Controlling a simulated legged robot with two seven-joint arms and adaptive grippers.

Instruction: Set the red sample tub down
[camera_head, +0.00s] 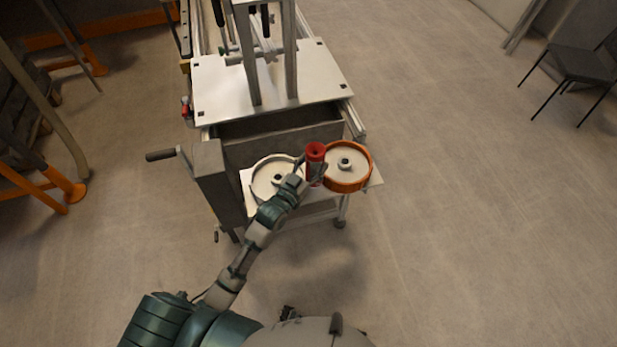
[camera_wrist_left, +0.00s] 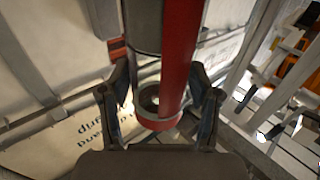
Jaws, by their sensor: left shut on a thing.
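The red sample tub (camera_head: 315,163) is a red cylinder at the front of the sandbed machine, between a white round dish and an orange-rimmed one. My left gripper (camera_head: 307,170) is at the tub and shut on it. In the left wrist view the red tub (camera_wrist_left: 180,60) runs up between the two fingers of my left gripper (camera_wrist_left: 163,100). The fingers hide part of the tub, and I cannot tell whether its base touches the shelf. My right gripper is not in view.
A crank handle (camera_head: 160,155) sticks out at the left. A dark chair (camera_head: 580,66) stands far right. Floor is clear at right.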

